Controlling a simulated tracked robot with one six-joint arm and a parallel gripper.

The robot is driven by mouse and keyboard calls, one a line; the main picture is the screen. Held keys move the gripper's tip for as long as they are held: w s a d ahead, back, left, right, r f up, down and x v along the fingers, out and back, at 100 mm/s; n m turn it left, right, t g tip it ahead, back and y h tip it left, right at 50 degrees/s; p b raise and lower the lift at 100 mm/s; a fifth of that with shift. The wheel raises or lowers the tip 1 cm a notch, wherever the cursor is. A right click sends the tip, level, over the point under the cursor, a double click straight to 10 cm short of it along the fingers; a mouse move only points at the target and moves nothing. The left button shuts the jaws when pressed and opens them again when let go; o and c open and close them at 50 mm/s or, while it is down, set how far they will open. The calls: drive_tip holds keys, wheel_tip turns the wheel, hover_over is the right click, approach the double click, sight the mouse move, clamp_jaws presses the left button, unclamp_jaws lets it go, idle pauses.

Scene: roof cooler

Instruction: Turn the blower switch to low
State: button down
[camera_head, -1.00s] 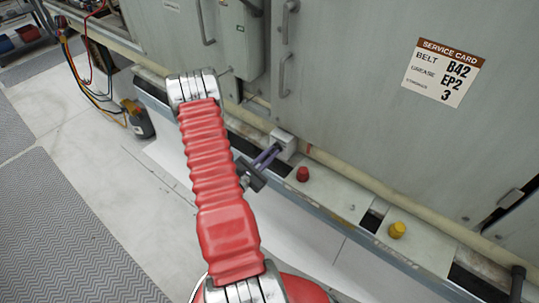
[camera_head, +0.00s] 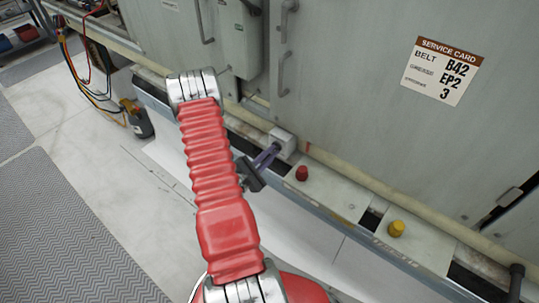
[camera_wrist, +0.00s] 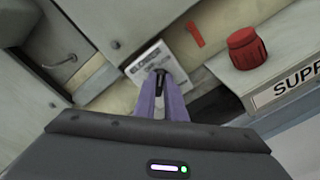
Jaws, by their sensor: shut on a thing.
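The blower switch is a small pale box (camera_head: 283,143) on the ledge below the cabinet doors in the head view. In the wrist view its white, printed face (camera_wrist: 148,58) shows behind a small dark knob (camera_wrist: 161,76). My gripper (camera_head: 269,153) reaches it from the front, with its purple fingers pointing at the box. In the wrist view my gripper (camera_wrist: 161,88) is shut on the dark knob, its fingertips on either side. The fingers hide part of the face. The print is too small to read, so I cannot tell the switch's setting.
A red knob (camera_head: 302,173) stands right of the switch; it also shows in the wrist view (camera_wrist: 246,49) beside a label (camera_wrist: 290,88). A yellow knob (camera_head: 396,228) is farther right. A service card (camera_head: 441,71) is on the cabinet door.

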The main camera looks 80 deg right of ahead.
drive_tip(key=shift+w+d+r, duration=0.1)
drive_tip(key=shift+w+d, duration=0.05)
drive_tip(key=c, duration=1.8)
unclamp_jaws()
drive_tip(key=shift+a, duration=0.25)
drive_tip(key=v, duration=1.3)
drive_tip(key=shift+w+a, duration=0.1)
drive_tip(key=shift+a, duration=0.1)
